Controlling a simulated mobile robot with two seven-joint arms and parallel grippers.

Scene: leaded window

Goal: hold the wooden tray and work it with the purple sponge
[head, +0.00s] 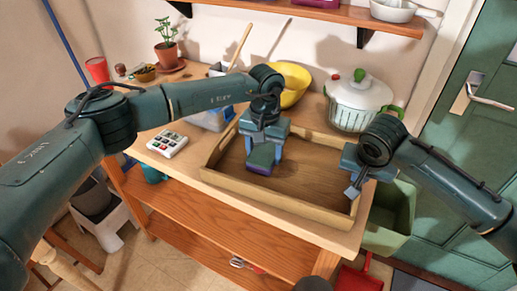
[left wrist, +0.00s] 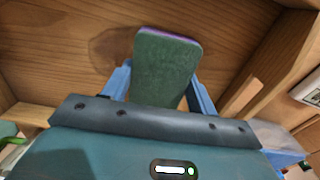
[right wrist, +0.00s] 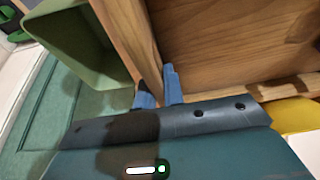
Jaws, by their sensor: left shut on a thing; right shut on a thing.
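The wooden tray (head: 312,184) lies on the wooden table, with raised walls around its floor. My left gripper (head: 262,148) is shut on the purple sponge (head: 258,169), whose green side shows in the left wrist view (left wrist: 165,68). The sponge is over the left part of the tray floor; I cannot tell whether it touches it. A darker patch (left wrist: 110,46) shows on the floor beside the sponge; I cannot tell whether it is a stain or shadow. My right gripper (head: 353,188) is shut on the tray's right wall, which shows between its fingers in the right wrist view (right wrist: 128,30).
A calculator-like device (head: 167,144) lies left of the tray. A yellow bowl (head: 291,84) and a white salad spinner (head: 357,103) stand behind it. A green bin (head: 392,215) is below the table's right end. A shelf (head: 330,15) hangs above.

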